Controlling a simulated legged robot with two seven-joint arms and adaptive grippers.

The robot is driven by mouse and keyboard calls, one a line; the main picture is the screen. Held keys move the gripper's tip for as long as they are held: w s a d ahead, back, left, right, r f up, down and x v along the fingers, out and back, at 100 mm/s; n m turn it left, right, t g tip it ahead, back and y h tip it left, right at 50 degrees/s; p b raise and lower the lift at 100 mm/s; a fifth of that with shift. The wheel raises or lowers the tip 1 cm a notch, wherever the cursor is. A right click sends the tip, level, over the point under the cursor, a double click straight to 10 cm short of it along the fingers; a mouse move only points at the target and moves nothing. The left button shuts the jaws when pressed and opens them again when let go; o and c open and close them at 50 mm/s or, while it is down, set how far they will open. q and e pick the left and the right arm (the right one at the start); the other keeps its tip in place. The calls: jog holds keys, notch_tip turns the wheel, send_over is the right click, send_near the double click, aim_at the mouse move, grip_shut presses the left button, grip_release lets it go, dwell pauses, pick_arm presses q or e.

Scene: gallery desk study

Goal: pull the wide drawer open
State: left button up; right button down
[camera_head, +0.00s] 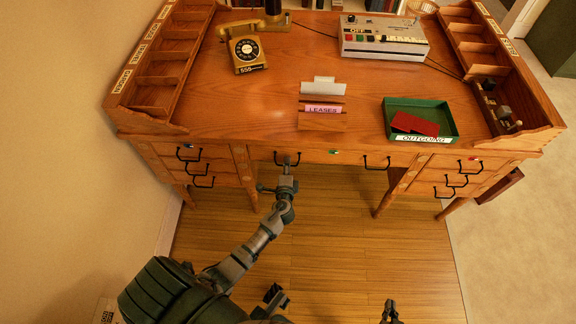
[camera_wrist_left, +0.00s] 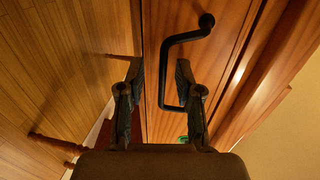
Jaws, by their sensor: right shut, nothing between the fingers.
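The wide drawer (camera_head: 320,159) is the middle front of the wooden desk, looks shut, and has two black handles. Its left handle (camera_head: 277,161) is partly hidden by my left gripper (camera_head: 287,160), which is right at it. In the left wrist view, my left gripper (camera_wrist_left: 159,68) is open, with its fingers apart. The black handle (camera_wrist_left: 164,75) shows in the gap between them; I cannot tell how deep it sits. The right handle (camera_head: 377,167) is free. My right gripper (camera_head: 390,304) is shut and empty at the bottom of the head view, away from the desk.
Smaller drawers with black handles (camera_head: 190,154) flank the wide drawer. On the desk (camera_head: 270,100) are a phone (camera_head: 246,50), a switch box (camera_head: 385,40), a LEASES holder (camera_head: 322,120) and a green tray (camera_head: 450,122). The floor (camera_head: 340,240) before the desk is clear.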

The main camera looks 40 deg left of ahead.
pick_arm(q)
jog(key=shift+w+a, duration=0.1)
jog(key=shift+a, duration=0.1)
jog(key=shift+d, duration=0.1)
grip_shut()
jog(key=shift+f, duration=0.1)
